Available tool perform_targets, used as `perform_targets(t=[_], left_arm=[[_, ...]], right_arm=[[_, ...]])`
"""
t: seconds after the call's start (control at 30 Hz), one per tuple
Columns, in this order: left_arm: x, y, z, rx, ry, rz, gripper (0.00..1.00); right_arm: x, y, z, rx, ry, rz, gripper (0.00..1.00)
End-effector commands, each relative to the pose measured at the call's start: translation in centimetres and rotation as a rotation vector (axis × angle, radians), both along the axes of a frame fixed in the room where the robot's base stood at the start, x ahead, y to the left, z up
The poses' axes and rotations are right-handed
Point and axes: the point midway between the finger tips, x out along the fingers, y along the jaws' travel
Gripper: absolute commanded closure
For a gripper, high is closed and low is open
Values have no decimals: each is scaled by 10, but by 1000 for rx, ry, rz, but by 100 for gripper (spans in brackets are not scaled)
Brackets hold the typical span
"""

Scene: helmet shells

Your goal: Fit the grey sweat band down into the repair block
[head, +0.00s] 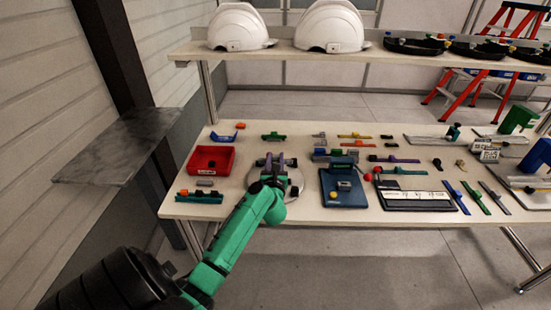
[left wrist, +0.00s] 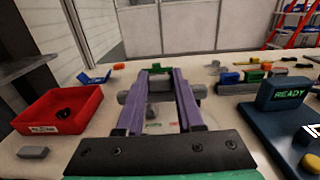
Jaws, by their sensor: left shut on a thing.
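My left gripper (head: 272,162) reaches over the bench from the left, above a pale round plate (head: 295,183). Its two purple fingers point away in the left wrist view (left wrist: 160,78). They are shut on a grey piece, which I take to be the grey sweat band (left wrist: 160,90). Grey rounded parts stick out on both outer sides of the fingers; I cannot tell whether they belong to the band or to a block beneath. The repair block cannot be made out clearly, and any contact with it is hidden by the fingers. My right gripper is not in view.
A red tray (head: 211,174) stands left of the gripper, with a small grey piece (left wrist: 33,152) in front of it. A blue stand (left wrist: 283,95) reading READY is at the right. Several small coloured parts lie behind. White helmet shells (head: 238,27) sit on the shelf above.

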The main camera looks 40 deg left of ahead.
Motion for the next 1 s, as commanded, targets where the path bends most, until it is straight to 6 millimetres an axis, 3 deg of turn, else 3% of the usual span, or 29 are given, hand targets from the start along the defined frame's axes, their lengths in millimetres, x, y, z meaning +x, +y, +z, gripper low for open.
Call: perform_targets(t=[0.03, 0.4, 1.0], left_arm=[[0, 0, -11, -1, 1, 0, 100], [0, 0, -54, -2, 1, 0, 100], [0, 0, -56, -1, 1, 0, 100]], right_arm=[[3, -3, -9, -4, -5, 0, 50], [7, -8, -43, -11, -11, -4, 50], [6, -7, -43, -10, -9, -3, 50]])
